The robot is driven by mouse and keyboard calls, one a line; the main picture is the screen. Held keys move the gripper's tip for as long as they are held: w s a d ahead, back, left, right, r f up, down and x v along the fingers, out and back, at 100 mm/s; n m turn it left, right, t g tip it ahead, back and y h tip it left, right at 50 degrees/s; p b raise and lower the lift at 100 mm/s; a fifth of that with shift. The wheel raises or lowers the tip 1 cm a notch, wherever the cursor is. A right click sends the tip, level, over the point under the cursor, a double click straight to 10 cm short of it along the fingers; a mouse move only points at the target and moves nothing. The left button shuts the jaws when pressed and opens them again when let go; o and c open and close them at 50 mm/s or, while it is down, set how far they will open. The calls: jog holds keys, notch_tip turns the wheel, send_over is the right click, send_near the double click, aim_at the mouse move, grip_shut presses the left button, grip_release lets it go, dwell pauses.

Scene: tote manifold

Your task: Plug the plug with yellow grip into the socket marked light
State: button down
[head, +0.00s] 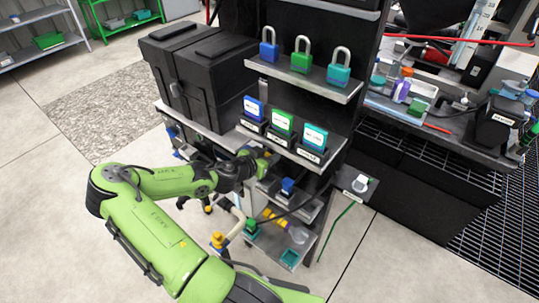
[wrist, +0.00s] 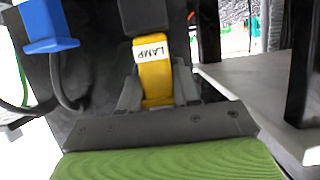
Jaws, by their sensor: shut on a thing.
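The plug with the yellow grip (wrist: 155,75) is between my gripper's fingers (wrist: 157,92) in the wrist view. Its white label reads LAMP, and its upper end is black. My gripper is shut on the yellow part. In the head view my gripper (head: 262,162) is at the front of the black shelf rack, just below the shelf with labelled blocks; the plug is mostly hidden there. I cannot make out a socket marked light in either view.
A blue plug (wrist: 48,25) with a dark cable hangs left of my gripper in the wrist view. Padlocks (head: 302,55) stand on the upper shelf, labelled blocks (head: 283,125) below. A black case (head: 200,75) is on the left. Pipes and yellow fittings (head: 272,217) are low down.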

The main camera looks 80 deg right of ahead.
jog(key=shift+f+b, duration=0.65)
jog(key=shift+f, duration=2.25)
jog(key=c, duration=0.7)
grip_release()
jog(key=shift+c, duration=0.2)
jog(key=p+v, duration=0.2)
jog(key=v, duration=1.4)
jog(key=shift+p, duration=0.35)
